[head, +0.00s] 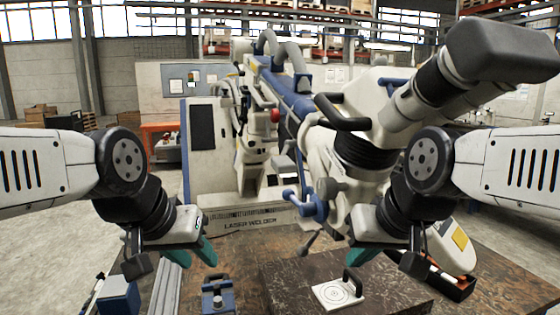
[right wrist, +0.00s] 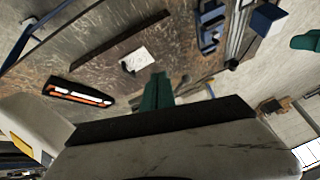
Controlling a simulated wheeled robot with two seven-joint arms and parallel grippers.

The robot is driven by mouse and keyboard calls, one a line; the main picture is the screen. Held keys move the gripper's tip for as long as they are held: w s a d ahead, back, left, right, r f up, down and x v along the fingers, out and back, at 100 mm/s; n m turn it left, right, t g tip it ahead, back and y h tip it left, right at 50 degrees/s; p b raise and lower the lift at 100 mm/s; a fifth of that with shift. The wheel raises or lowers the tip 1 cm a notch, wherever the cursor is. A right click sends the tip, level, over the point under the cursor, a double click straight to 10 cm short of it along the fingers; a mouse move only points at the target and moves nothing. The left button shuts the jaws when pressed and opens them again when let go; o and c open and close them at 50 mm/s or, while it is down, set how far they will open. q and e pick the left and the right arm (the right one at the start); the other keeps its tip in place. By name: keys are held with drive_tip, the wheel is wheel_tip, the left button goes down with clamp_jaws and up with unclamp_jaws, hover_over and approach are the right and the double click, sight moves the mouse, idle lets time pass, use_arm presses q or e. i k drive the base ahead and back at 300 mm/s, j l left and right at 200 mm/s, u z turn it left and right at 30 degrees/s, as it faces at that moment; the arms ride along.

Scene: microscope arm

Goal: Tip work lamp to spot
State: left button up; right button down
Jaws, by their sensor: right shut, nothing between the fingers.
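A white plate with a printed ring target (head: 338,293) and a black handle lies on the dark brown block; it also shows in the right wrist view (right wrist: 136,60). Above it hangs the large white welder head (head: 325,165) with black bellows, a dark eyepiece, and a blue clamp with a grey knob (head: 322,197). I cannot tell which part is the work lamp. My right gripper (head: 363,258) is shut and empty, its teal fingers (right wrist: 157,92) beside the head and above the block. My left gripper (head: 204,248) hangs at the left, apart from the head; its opening is unclear.
A blue fixture (head: 217,296) stands left of the dark block (head: 390,285). A blue box (head: 119,296) and metal rails (head: 165,290) lie further left. A dark tray with orange-and-white contents (right wrist: 78,94) is at the right side of the table. The laser welder cabinet (head: 205,150) stands behind.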

sight(282, 166)
drive_tip(key=k+j+u, duration=0.4)
drive_tip(key=j, duration=0.25)
drive_tip(key=i+j+u, duration=0.3)
drive_tip(key=k+j, duration=0.05)
drive_tip(key=j, duration=0.1)
